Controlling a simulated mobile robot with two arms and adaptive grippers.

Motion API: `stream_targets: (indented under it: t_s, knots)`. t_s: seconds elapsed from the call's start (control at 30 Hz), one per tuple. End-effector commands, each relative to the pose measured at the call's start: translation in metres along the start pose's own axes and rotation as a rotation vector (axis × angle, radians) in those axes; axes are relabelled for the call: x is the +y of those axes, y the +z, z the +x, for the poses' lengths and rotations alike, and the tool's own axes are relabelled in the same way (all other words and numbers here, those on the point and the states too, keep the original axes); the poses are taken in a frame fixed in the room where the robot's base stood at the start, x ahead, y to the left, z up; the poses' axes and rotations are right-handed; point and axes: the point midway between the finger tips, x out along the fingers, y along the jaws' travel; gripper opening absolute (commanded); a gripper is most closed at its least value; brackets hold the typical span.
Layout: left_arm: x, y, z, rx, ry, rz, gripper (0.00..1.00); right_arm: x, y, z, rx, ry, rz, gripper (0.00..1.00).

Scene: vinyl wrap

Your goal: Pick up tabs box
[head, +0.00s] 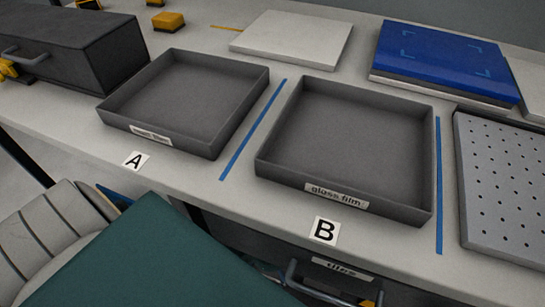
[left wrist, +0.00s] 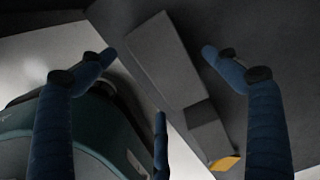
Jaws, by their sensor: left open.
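No thing in view carries a readable tabs label, so I cannot tell which one is the tabs box. A long dark grey box (head: 85,57) with a handle stands at the left of the bench in the head view. Two small yellow-orange blocks, one of them nearer (head: 168,21), lie behind it. My left gripper (left wrist: 158,54) shows in the left wrist view with its blue fingers spread apart and nothing between them. Beyond the fingers are a grey bar-shaped form and a small yellow piece (left wrist: 225,163). My right gripper is in neither view.
Open grey tray A (head: 185,98) and tray B (head: 350,140), labelled glass film, look empty. Blue strips (head: 252,132) flank tray B. A white slab (head: 292,38), a blue-topped slab (head: 443,60) and a perforated plate (head: 503,185) lie beyond. A handled drawer (head: 335,285) is below.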

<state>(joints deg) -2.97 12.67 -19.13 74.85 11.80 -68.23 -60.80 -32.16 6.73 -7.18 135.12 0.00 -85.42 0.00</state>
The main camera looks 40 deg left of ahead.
Motion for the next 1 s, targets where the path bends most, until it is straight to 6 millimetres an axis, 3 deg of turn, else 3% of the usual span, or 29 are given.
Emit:
stream_targets:
  t_s: [0.27, 0.37, 0.5, 0.8, 1.0]
  knots:
    - [-0.001, -0.003, 0.021, 0.001, 0.001, 0.0, 0.89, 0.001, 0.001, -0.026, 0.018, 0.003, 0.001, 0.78]
    - [-0.002, -0.005, 0.041, 0.001, 0.002, -0.002, 0.89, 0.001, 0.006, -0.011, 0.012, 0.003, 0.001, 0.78]
    - [-0.002, -0.004, 0.052, 0.0, 0.001, 0.0, 0.89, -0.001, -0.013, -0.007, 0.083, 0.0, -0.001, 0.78]
    - [-0.002, -0.004, 0.053, 0.0, -0.001, 0.0, 0.89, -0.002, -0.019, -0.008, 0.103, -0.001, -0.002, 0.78]
    - [-0.002, -0.003, 0.053, 0.0, -0.001, 0.0, 0.49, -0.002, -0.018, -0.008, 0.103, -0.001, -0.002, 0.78]
